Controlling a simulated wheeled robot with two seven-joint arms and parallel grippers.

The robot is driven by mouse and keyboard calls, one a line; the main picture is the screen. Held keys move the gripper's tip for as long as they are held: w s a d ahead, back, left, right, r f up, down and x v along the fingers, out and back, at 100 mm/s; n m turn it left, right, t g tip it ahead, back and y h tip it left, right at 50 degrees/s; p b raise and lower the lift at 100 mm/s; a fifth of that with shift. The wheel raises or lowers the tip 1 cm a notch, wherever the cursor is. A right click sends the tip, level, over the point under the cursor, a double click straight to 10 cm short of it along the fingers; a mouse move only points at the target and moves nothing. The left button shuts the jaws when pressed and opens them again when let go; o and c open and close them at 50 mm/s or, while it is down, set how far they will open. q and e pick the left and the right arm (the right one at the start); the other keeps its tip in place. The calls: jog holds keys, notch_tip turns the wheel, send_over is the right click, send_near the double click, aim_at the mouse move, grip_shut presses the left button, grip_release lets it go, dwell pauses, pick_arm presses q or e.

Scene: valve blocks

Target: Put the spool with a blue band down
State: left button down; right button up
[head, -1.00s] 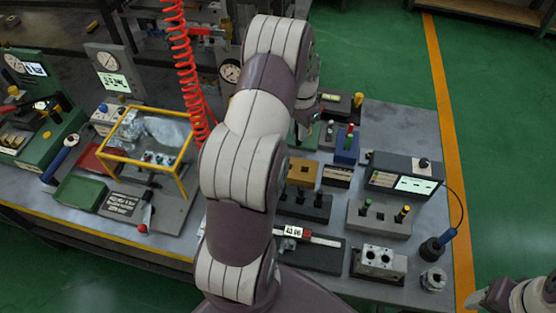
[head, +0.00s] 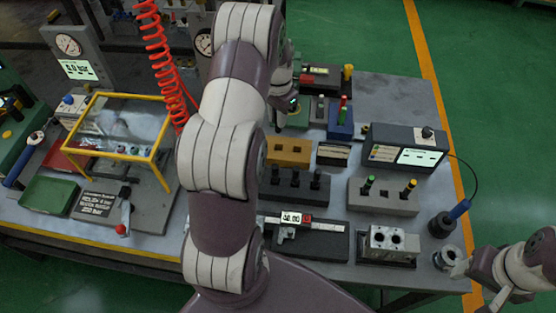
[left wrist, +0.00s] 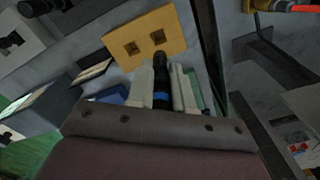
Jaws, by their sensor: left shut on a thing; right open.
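The spool with a blue band (left wrist: 162,98) is a dark, slim piece held between the pale fingers of my left gripper (left wrist: 161,75) in the left wrist view. Its black tip points toward an orange block with two square holes (left wrist: 146,38). In the head view my left arm hides the spool and most of that gripper. The orange block (head: 289,152) lies just right of my left arm there. I cannot tell whether the spool touches anything. My right gripper (head: 480,286) is open and empty at the lower right, beside the table corner.
A dark rack (head: 300,187) and a grey rack with coloured pegs (head: 385,200) stand in front of the orange block. A metal valve block (head: 388,246), a caliper on a dark mat (head: 320,240) and a display box (head: 405,147) are nearby. The table's back right is clear.

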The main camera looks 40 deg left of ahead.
pick_arm(q)
notch_tip(320, 180, down, 10)
jog(key=shift+d+f+p, duration=0.1)
jog(key=shift+f+p, duration=0.1)
jog(key=shift+p, duration=0.8)
jog(key=shift+f, duration=0.1)
pick_arm(e)
jog(key=shift+d+r, duration=0.15)
jog(key=shift+r, duration=0.3)
pick_arm(q)
jog(key=shift+f, duration=0.15)
jog(key=c, duration=1)
grip_release()
pick_arm(e)
jog(key=shift+f, duration=0.1)
